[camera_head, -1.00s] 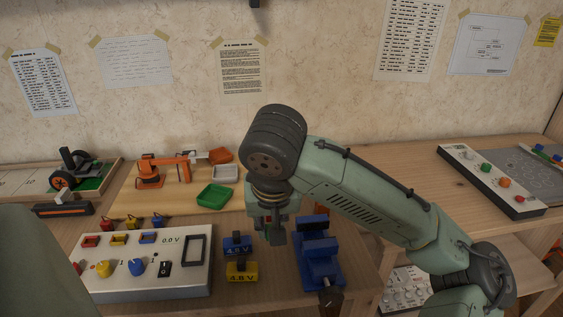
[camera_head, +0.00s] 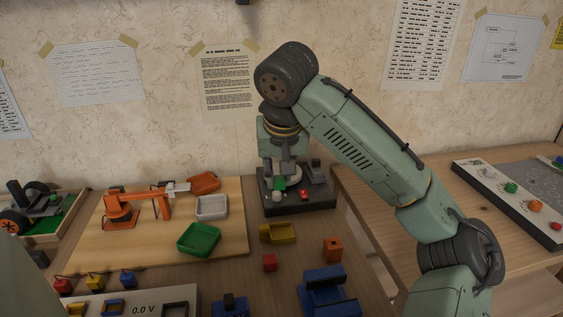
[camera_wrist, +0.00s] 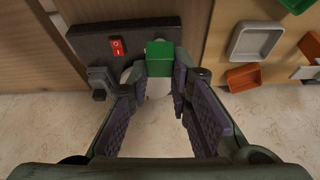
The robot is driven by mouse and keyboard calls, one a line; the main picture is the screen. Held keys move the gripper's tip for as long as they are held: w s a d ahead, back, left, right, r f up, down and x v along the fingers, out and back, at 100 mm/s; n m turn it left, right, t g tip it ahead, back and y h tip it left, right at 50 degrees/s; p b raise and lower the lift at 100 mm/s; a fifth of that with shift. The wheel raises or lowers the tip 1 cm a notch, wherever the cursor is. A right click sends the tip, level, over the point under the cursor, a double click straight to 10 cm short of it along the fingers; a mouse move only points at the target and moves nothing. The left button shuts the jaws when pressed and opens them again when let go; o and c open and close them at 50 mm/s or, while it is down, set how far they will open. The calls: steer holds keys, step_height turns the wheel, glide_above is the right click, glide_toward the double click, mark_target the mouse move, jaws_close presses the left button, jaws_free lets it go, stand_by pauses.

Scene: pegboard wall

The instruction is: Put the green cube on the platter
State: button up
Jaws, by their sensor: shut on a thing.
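The green cube (camera_head: 280,184) is at the tips of my gripper (camera_head: 283,176), over a dark device near the wall. In the wrist view the cube (camera_wrist: 160,58) sits between the fingertips of my gripper (camera_wrist: 160,72), which is shut on it. The pale round platter (camera_wrist: 127,76) lies on the dark device, mostly hidden behind the cube and fingers in the wrist view. I cannot tell whether the cube touches the platter.
The dark device base (camera_head: 325,203) carries a red switch (camera_head: 304,194) and a raised grey part (camera_head: 316,173). Green (camera_head: 199,240), white (camera_head: 212,208) and yellow (camera_head: 278,233) bins stand nearby. A small red cube (camera_head: 269,262) and an orange block (camera_head: 332,250) lie in front.

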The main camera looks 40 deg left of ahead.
steer(key=w+a, duration=0.2)
steer(key=w, duration=0.1)
steer(key=w+a+p, duration=0.1)
steer(key=w+a, duration=0.2)
steer(key=w, duration=0.1)
steer(key=w+a+f+p, duration=0.1)
steer(key=w+a, duration=0.1)
steer(key=w, duration=0.2)
steer(key=shift+a+f, duration=0.1)
steer(key=shift+a, duration=0.25)
steer(key=f, duration=0.1)
steer(key=f+p, duration=0.1)
steer(key=f, duration=0.1)
steer(key=shift+w+a+f, duration=0.1)
steer(key=shift+w, duration=0.1)
steer(key=shift+f, duration=0.25)
steer(key=shift+f, duration=0.15)
steer(key=o, duration=0.7)
steer(key=shift+o, duration=0.2)
steer(key=b+v, duration=0.1)
steer(key=v, duration=1.1)
steer(key=shift+r, duration=0.25)
steer(key=shift+a, duration=0.15)
